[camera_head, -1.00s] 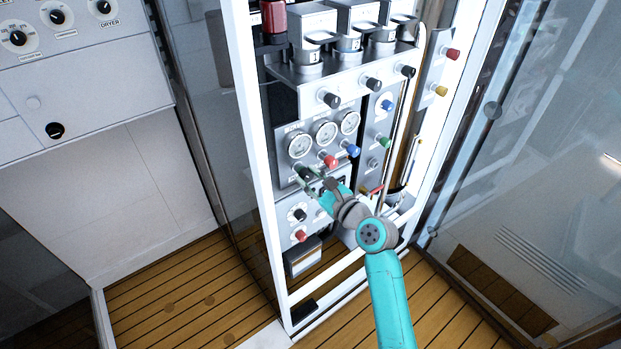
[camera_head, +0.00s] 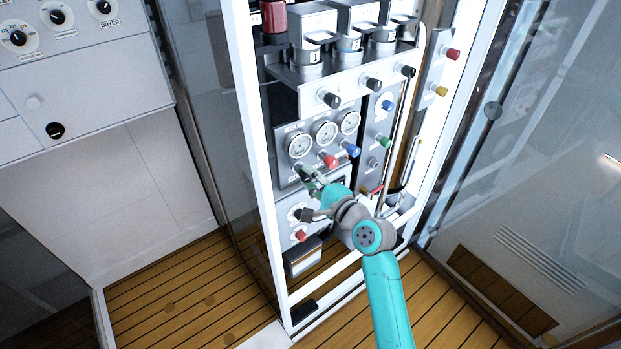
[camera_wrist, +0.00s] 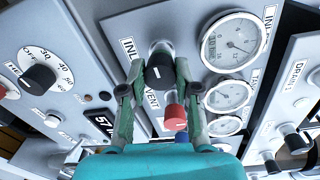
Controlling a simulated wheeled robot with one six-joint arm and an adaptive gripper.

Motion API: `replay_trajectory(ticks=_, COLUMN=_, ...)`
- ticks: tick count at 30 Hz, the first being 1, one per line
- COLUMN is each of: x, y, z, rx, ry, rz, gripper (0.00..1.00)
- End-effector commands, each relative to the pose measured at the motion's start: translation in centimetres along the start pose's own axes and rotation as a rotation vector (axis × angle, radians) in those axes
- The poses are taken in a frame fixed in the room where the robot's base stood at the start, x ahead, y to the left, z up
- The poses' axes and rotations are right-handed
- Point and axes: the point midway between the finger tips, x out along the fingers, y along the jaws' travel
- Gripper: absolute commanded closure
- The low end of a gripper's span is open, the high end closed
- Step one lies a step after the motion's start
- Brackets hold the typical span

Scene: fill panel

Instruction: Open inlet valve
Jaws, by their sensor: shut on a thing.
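The black inlet valve knob (camera_wrist: 160,73) sits on the grey panel beside a label that begins "INL". My gripper (camera_wrist: 160,82) has its two green fingers on either side of this knob and is shut on it. In the head view, my gripper (camera_head: 309,182) reaches the panel below the left gauge, and the fingers mostly hide the knob. A red knob (camera_wrist: 177,117) is close below it in the wrist view, near the label "VENT".
Round gauges (camera_head: 299,145) sit above the knobs. Red (camera_head: 331,160) and blue (camera_head: 353,151) knobs are close to the right. A lower panel has another red knob (camera_head: 300,236). A white frame post (camera_head: 254,150) stands to the left.

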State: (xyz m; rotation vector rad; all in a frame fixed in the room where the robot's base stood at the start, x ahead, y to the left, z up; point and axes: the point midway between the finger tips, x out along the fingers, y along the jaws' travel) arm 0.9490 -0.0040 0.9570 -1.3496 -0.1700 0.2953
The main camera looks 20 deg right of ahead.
Motion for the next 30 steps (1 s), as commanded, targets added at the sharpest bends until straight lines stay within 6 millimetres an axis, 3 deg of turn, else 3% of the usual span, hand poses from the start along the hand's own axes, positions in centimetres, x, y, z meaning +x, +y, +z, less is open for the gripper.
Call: replay_trajectory(ticks=30, x=0.01, y=0.23, z=0.1, rx=-0.96, ry=0.043, rz=-0.01, gripper=1.0)
